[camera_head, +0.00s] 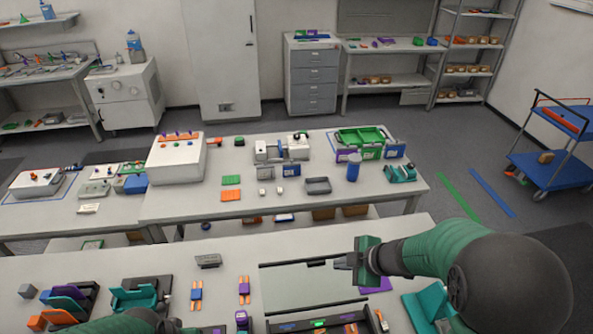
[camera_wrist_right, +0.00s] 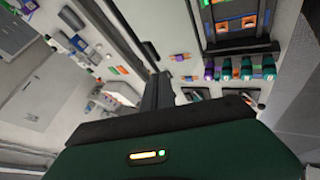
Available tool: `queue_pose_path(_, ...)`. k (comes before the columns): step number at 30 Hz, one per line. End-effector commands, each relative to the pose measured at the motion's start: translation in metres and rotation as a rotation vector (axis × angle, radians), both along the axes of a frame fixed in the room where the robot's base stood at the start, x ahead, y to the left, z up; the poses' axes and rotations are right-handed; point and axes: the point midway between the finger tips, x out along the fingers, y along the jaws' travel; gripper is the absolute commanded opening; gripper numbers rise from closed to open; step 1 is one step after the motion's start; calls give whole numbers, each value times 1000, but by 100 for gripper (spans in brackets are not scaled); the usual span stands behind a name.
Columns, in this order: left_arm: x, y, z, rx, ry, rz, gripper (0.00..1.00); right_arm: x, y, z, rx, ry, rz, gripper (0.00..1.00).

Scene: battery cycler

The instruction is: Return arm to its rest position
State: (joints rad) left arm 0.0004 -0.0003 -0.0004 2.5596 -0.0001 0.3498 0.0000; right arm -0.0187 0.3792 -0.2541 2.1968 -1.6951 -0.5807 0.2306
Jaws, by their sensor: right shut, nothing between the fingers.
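My right arm comes in from the right in the head view, with its green and dark links over the near bench. Its right gripper (camera_head: 343,262) points left above the glass-like panel (camera_head: 310,285) of the cycler station and is shut with nothing in it. In the wrist view the dark fingers of the right gripper (camera_wrist_right: 157,92) lie together, and the bench is well beyond them. My left arm shows only as a green and dark piece at the bottom edge of the head view, with its left gripper (camera_head: 170,325) too cut off to read.
Teal holders (camera_head: 140,294) and purple-and-orange holders (camera_head: 68,302) stand on the near bench at left. A teal fixture (camera_head: 425,308) stands below my right arm. A second bench (camera_head: 215,203) with devices lies beyond. A blue cart (camera_head: 555,155) stands at right.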

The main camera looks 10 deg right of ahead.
Motion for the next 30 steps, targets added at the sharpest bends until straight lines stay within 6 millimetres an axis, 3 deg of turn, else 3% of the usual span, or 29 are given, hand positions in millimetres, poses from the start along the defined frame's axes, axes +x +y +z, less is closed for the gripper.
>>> queue_pose_path(3,0,-1,-53,0,1,0,0,13,-16,-38,25,-44,-228,0)
queue_pose_path(6,-1,-1,-103,0,2,-1,0,5,-41,-79,53,-31,-538,0)
queue_pose_path(9,-1,-2,-147,0,2,-1,0,-32,-57,-128,86,69,-842,0)
queue_pose_path(13,-1,-2,-191,0,2,-1,0,-101,-51,-189,139,280,-1150,0)
queue_pose_path(16,-1,-2,-208,0,1,-1,0,-143,-34,-213,177,425,-1284,0)
queue_pose_path(19,0,-2,-211,0,1,-1,0,-163,-23,-220,198,503,-1343,0)
queue_pose_path(30,0,-2,-207,0,0,-1,0,-166,-23,-218,205,523,-1356,0)
